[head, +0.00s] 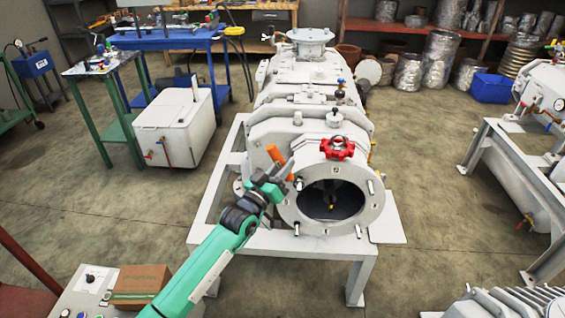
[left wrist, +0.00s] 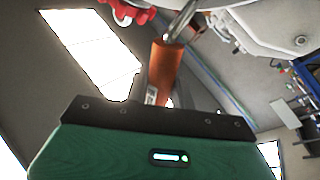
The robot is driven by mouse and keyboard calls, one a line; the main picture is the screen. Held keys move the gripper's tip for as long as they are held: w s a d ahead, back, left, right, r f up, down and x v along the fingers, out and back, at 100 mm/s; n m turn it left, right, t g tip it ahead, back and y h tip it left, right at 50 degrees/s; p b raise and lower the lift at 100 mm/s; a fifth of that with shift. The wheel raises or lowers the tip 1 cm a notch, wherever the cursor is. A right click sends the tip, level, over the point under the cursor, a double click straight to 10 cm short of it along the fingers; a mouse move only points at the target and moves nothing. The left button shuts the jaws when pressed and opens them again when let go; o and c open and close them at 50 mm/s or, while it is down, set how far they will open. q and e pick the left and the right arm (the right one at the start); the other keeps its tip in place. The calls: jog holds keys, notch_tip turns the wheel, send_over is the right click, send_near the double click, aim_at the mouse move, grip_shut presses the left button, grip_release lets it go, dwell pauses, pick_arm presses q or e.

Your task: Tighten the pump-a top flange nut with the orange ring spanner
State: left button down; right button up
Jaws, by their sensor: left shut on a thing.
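The white pump (head: 310,85) stands on a white frame, with its round open front flange (head: 287,210) facing me. Several studs or nuts sit around the flange rim; I cannot tell which is the top flange nut. My left gripper (head: 281,172) is at the flange's upper left edge, shut on the orange ring spanner (head: 274,154). In the left wrist view the spanner's orange handle (left wrist: 165,72) stands upright before the gripper, its metal shaft running up out of frame. The ring end is not clearly visible. My right gripper is not in view.
A red handwheel (head: 338,148) sits just above the flange, right of my left gripper. A cardboard box (head: 141,284) lies on a panel at lower left. A white tank (head: 175,125) stands left of the pump. The floor between the pump and the right-hand machine is clear.

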pick_arm(q)
jog(key=s+p, duration=0.2)
jog(key=s, duration=0.4)
dwell(0.6)
jog(key=shift+s+r, duration=0.1)
jog(key=shift+r, duration=0.1)
